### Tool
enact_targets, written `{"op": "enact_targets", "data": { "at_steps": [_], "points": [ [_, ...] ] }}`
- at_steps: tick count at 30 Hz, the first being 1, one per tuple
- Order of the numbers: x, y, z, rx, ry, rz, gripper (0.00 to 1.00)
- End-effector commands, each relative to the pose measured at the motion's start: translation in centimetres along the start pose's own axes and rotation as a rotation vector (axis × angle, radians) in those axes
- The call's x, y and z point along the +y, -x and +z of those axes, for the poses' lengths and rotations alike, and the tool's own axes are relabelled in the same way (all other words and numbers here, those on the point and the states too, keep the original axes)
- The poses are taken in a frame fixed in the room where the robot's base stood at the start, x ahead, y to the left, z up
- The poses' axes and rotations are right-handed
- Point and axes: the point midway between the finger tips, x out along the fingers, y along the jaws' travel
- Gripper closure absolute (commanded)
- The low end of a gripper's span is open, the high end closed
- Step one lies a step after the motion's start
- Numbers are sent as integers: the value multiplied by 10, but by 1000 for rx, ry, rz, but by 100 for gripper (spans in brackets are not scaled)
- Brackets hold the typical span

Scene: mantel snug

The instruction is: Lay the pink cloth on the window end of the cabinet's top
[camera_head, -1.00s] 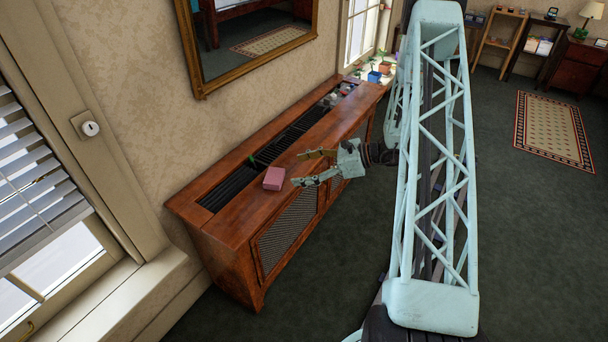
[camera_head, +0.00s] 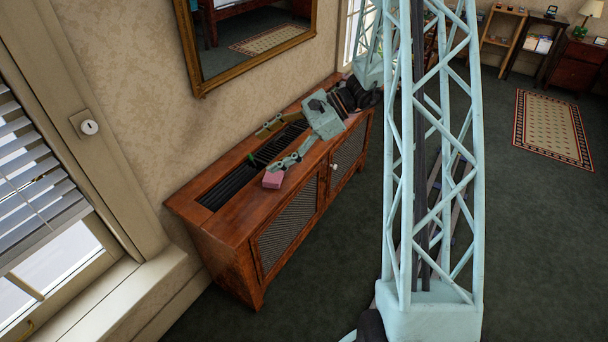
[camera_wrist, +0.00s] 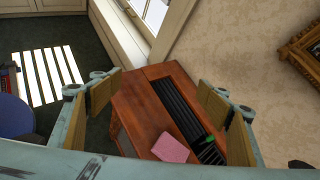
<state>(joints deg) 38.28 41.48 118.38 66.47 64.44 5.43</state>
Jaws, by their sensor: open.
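The pink cloth (camera_head: 272,180) is a small folded block lying on the wooden top of the cabinet (camera_head: 232,222), right of the dark slatted grille. In the wrist view the cloth (camera_wrist: 170,147) lies low in the middle, between the fingers and partly cut by my gripper's body. My gripper (camera_head: 264,151) is open and empty, above the cabinet top and just behind the cloth. One finger's tip is close to the cloth in the head view; I cannot tell whether they touch. The wrist view shows both fingers (camera_wrist: 165,100) wide apart.
A window with blinds (camera_head: 40,185) is at the near left, beyond the cabinet's near end. Another window (camera_head: 352,35) is at the far end. A small green thing (camera_wrist: 210,138) sits at the grille. A gilt-framed mirror (camera_head: 250,40) hangs above. The near end's wood is bare.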

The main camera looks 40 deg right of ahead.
Motion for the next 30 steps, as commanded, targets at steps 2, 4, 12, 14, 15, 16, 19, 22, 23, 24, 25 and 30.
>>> {"op": "enact_targets", "data": {
  "at_steps": [2,4,12,14,15,16,19,22,23,24,25,30],
  "points": [
    [5,1,19,11,40,25,30],
    [10,1,34,20,73,47,30],
    [33,4,86,59,200,132,30],
    [39,4,96,68,228,151,30],
    [43,5,103,74,247,163,30],
    [46,5,109,78,261,171,30],
    [56,7,126,93,309,201,30],
    [66,10,143,108,356,230,30],
    [70,10,147,112,370,240,30],
    [74,11,154,119,389,251,30],
    [77,12,158,124,404,259,30],
    [96,17,183,151,485,306,30]
  ]
}}
